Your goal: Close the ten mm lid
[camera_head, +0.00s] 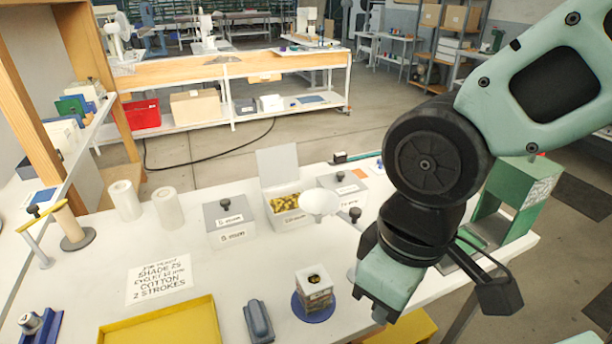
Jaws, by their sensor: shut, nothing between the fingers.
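The middle grey box (268,222) stands open on the white bench with yellow eyelets (285,202) inside. Its lid (278,165) stands up at the back edge. I take it as the ten mm box, but its label is too small to read surely. A white funnel-like cup (318,203) covers its front right corner. My gripper (380,314) is right of and nearer than the open box, pointing down, apart from the lid. It looks shut and empty; its fingertips show poorly.
Lidded grey boxes with black knobs stand left (229,221) and right (345,186) of the open one. A small box on a blue round base (313,308) and a dark blue stapler-like thing (258,322) lie in front. A green press (515,205) is right, behind my arm.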

